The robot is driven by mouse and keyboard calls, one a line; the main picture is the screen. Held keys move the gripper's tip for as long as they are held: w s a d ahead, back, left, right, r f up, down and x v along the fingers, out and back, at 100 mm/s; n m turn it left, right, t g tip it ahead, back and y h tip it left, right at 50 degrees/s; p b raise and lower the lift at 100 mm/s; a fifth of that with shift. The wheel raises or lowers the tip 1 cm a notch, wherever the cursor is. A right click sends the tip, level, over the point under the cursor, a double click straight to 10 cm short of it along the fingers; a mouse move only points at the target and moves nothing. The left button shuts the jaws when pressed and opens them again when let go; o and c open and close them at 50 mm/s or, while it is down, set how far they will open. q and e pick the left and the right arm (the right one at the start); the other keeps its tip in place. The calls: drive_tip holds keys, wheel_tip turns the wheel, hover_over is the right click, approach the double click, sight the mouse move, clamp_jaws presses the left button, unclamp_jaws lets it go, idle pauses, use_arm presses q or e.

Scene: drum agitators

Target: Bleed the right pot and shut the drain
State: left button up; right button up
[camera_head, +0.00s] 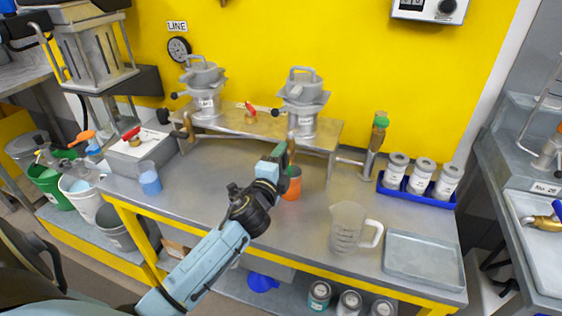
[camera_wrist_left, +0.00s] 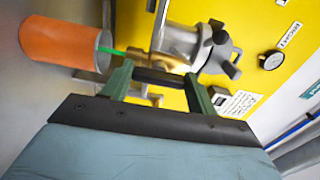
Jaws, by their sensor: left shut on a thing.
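The right pot (camera_head: 302,92) stands on a raised metal shelf, its lid and handle on top. In the left wrist view the pot (camera_wrist_left: 216,46) lies sideways, with a brass drain cock (camera_wrist_left: 172,48) on it. My left gripper (camera_head: 284,150) is at the shelf front below this pot. Its green fingers (camera_wrist_left: 157,78) are shut on a dark bar-like drain handle beside the cock. An orange cup (camera_head: 293,186) stands below the gripper. A thin green stream (camera_wrist_left: 112,51) runs between the cock and the cup's mouth. My right gripper is out of view.
The left pot (camera_head: 206,92) shares the shelf, with a red-handled valve (camera_head: 250,110) between the pots. A clear jug (camera_head: 348,228), a grey tray (camera_head: 424,262) and a blue rack of jars (camera_head: 417,191) stand at right. A blue-filled beaker (camera_head: 149,179) is at left.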

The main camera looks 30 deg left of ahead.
use_arm(q)
drive_tip(key=o, duration=1)
drive_tip(key=shift+s, duration=0.15)
drive_tip(key=v, duration=1.3)
drive_tip(key=shift+s+f, duration=0.1)
